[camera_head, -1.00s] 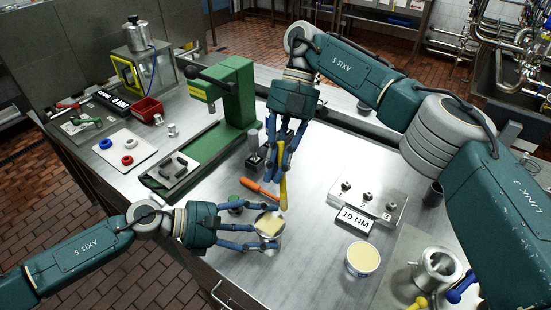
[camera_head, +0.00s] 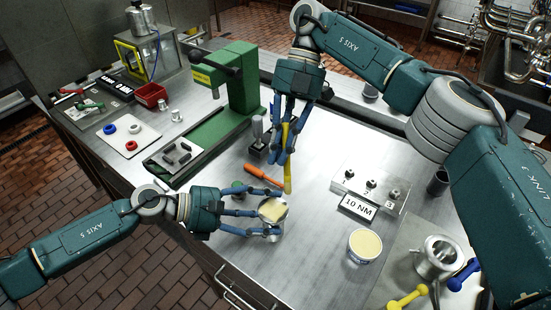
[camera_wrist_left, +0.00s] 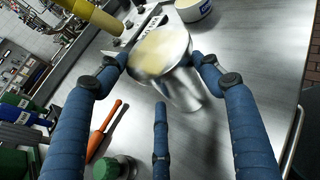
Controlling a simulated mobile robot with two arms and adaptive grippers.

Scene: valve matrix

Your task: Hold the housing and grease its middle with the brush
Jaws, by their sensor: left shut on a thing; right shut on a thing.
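The housing (camera_head: 281,222) is a silvery metal cup with a cream-coloured fill at its top. It also shows in the left wrist view (camera_wrist_left: 172,88). My left gripper (camera_head: 266,219) is shut on the housing from the left, its blue fingers around its sides. My right gripper (camera_head: 284,158) points down above and behind the housing. It is shut on the yellow brush (camera_head: 288,178), which hangs steeply with its lower end close to the housing's back right rim. In the left wrist view, the brush (camera_wrist_left: 88,14) enters at the upper left and looks apart from the housing.
A tub of cream-coloured grease (camera_head: 365,246) stands to the right. The 10 NM block (camera_head: 368,190) is behind it. An orange screwdriver (camera_head: 262,175) lies behind the housing. A green press (camera_head: 238,85) stands back left, and a metal pot (camera_head: 438,257) at right.

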